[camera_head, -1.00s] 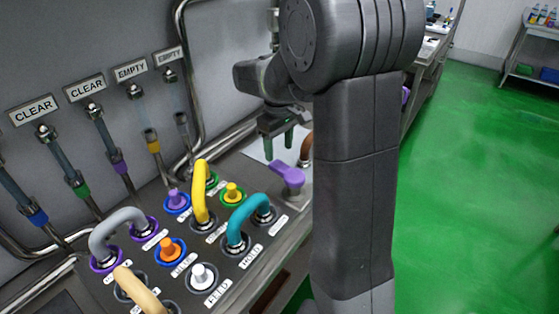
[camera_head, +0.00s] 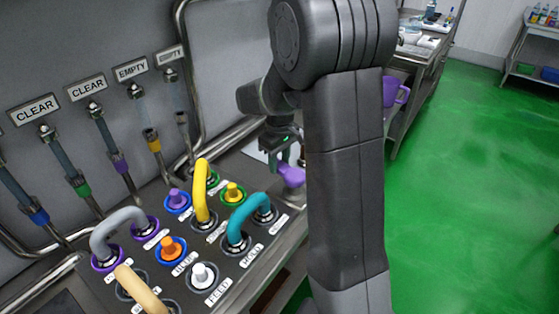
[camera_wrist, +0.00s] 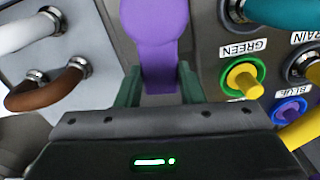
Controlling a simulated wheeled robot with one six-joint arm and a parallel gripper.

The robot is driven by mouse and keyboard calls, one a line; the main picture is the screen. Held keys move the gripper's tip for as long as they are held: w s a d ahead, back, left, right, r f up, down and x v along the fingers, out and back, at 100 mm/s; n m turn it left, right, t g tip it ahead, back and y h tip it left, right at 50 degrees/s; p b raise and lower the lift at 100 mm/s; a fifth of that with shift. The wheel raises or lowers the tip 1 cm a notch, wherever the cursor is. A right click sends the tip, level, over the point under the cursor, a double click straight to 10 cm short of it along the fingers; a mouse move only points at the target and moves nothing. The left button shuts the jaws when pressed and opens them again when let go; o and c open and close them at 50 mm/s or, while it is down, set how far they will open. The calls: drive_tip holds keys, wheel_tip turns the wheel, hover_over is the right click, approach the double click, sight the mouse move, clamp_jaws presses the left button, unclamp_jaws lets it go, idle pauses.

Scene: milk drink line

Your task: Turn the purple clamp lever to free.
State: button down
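The purple clamp lever (camera_head: 292,178) is at the far right end of the panel in the head view, partly hidden by my gripper and arm. In the wrist view the purple lever (camera_wrist: 155,25) runs down from the top middle to between the fingers. My gripper (camera_head: 281,158) is down at the lever's handle. In the wrist view my gripper (camera_wrist: 160,80) has one green finger on each side of the handle, very close to its edges. The fingers look open around it, and I cannot see firm contact. The lever's marking is not readable.
A teal hose loop (camera_head: 250,215), a yellow hose loop (camera_head: 201,190) and a green-ringed yellow plug (camera_head: 233,193) stand on the panel left of the lever. A purple jug (camera_head: 391,92) stands farther back.

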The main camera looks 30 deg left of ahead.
drive_tip(key=shift+s+a+n, duration=0.1)
drive_tip(key=shift+s+n, duration=0.3)
drive_tip(key=shift+n, duration=0.5)
drive_tip(key=c, duration=1)
unclamp_jaws()
drive_tip(key=shift+o, duration=0.2)
wheel_tip(320, 180, up, 14)
drive_tip(key=shift+f, duration=0.2)
